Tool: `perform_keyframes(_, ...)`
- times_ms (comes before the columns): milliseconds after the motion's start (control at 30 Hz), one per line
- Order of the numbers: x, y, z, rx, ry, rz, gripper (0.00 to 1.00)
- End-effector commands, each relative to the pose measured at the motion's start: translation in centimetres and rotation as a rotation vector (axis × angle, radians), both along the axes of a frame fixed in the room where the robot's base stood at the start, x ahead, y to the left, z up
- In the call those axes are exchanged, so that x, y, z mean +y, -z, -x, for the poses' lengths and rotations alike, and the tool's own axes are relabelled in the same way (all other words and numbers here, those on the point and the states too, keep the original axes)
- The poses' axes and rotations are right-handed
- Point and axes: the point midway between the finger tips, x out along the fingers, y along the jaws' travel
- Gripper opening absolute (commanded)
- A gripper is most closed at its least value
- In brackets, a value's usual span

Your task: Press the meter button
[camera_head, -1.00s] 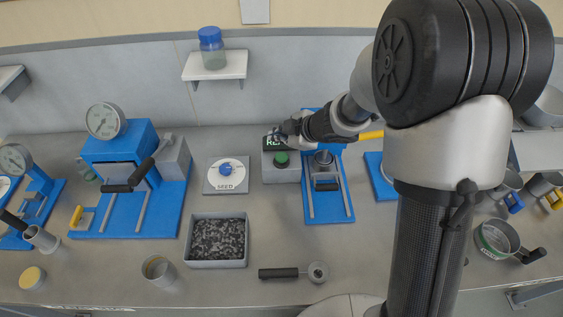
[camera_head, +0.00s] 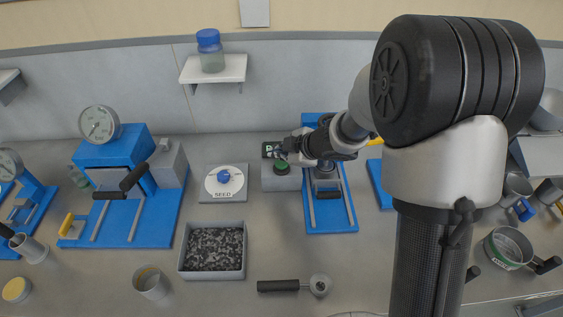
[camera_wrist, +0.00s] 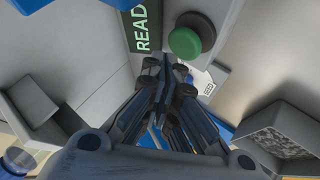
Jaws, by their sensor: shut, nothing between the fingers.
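The meter is a grey box (camera_head: 283,183) with a dark display and a round green button (camera_head: 282,167) on its top. In the wrist view the green button (camera_wrist: 186,42) sits beside the display (camera_wrist: 145,28), which reads "READ" as far as it shows. My gripper (camera_head: 284,150) is just behind the button in the head view and covers part of the display. In the wrist view my gripper's fingers (camera_wrist: 172,75) are together and empty, and their tips lie close below the button. I cannot tell whether they touch the meter.
A blue-based press (camera_head: 330,215) stands right of the meter. A grey bin of dark granules (camera_head: 213,271) and a black-handled scoop (camera_head: 283,286) lie in front. Bare bench lies between them.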

Motion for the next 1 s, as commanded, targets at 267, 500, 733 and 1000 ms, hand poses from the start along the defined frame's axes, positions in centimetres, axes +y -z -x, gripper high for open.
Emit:
perform_keyframes(267, -0.01, 0.01, 0.0, 0.0, 0.0, 0.0, 0.0)
perform_keyframes(500, 0.0, 0.0, 0.0, 0.0, 0.0, 0.0, 0.0)
perform_keyframes(733, 0.0, 0.01, -0.01, 0.0, 0.0, 0.0, 0.0)
perform_keyframes(1000, 0.0, 0.77, 0.01, 0.0, 0.001, -0.001, 0.0)
